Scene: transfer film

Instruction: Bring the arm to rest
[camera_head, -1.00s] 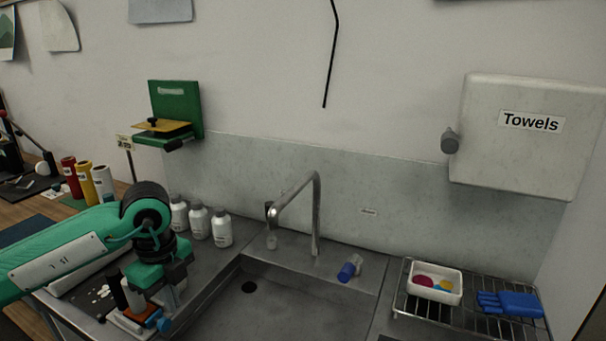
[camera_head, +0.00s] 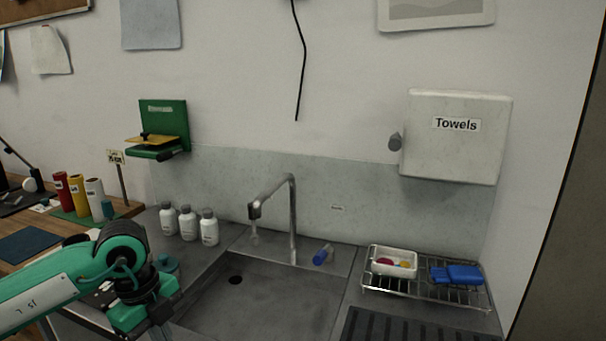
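My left arm comes in from the left, green with black joints. My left gripper (camera_head: 150,328) is at the lower left, pointing down over the counter by the sink. Its fingertips are cut off by the bottom edge of the picture, so I cannot see whether it is open or holds anything. My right gripper and arm are not in view.
White bottles (camera_head: 188,224) stand behind the sink (camera_head: 255,301), near the tap (camera_head: 292,215). A towel dispenser (camera_head: 457,155) hangs above.

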